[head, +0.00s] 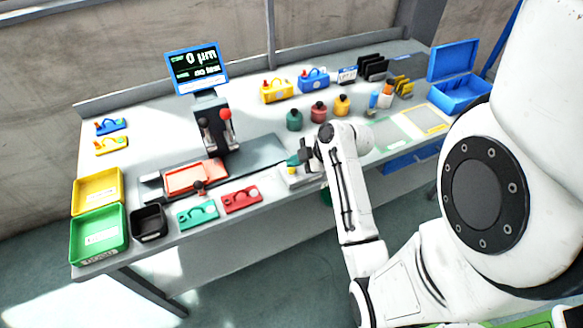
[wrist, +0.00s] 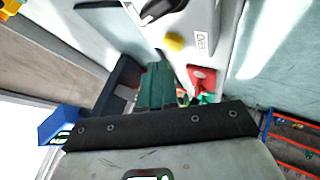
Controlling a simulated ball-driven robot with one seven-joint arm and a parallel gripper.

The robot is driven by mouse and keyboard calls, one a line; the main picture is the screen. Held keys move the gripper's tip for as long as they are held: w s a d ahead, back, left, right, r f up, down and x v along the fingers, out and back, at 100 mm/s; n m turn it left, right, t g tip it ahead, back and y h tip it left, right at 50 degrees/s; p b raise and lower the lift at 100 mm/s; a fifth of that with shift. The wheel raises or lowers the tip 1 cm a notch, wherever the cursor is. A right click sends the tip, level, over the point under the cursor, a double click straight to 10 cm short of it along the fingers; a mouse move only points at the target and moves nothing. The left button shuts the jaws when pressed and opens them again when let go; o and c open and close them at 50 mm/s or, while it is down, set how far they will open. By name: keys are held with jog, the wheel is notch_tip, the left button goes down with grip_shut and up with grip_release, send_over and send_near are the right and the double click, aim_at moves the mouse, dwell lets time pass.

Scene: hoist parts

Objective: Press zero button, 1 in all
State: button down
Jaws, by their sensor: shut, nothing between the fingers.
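A light grey control box (wrist: 203,15) carries a round yellow button (wrist: 174,42), a black knob (wrist: 158,9) and a small white label (wrist: 201,42) whose print I cannot read clearly. In the head view the box (head: 291,182) sits at the table's front edge, partly hidden by my gripper, with the yellow button (head: 318,171) showing. My gripper (wrist: 157,68) is shut and empty, its teal fingers together. Their tips appear just short of the yellow button in the wrist view; I cannot tell the gap. In the head view my gripper (head: 294,160) is over the box.
A display (head: 197,68) stands on a post behind a press with a red-knobbed lever (head: 225,114). Red (head: 241,200) and teal (head: 198,213) plates lie left of the box. Several bottles (head: 319,112) stand behind my gripper. Yellow (head: 98,190) and green (head: 99,233) bins are far left.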

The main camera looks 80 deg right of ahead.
aim_at(294, 171)
jog(key=shift+r, duration=0.1)
notch_tip(294, 171, up, 5)
jog(key=p, duration=0.4)
dwell(1.0)
jog(key=w+a+f+m+g+y+b, duration=0.1)
jog(key=a+f+g, duration=0.15)
jog(key=a, duration=0.55)
jog(key=w+a+f+m+g+y, duration=0.1)
jog(key=w+a+f+m, duration=0.15)
jog(key=a, duration=0.55)
jog(key=s+a+f+m+g+h+b, duration=0.1)
jog(key=s+a+m+g, duration=0.3)
jog(key=s+a, duration=0.5)
jog(key=a, duration=0.3)
jog(key=shift+f+m+g, duration=0.3)
jog(key=shift+m+g, duration=0.05)
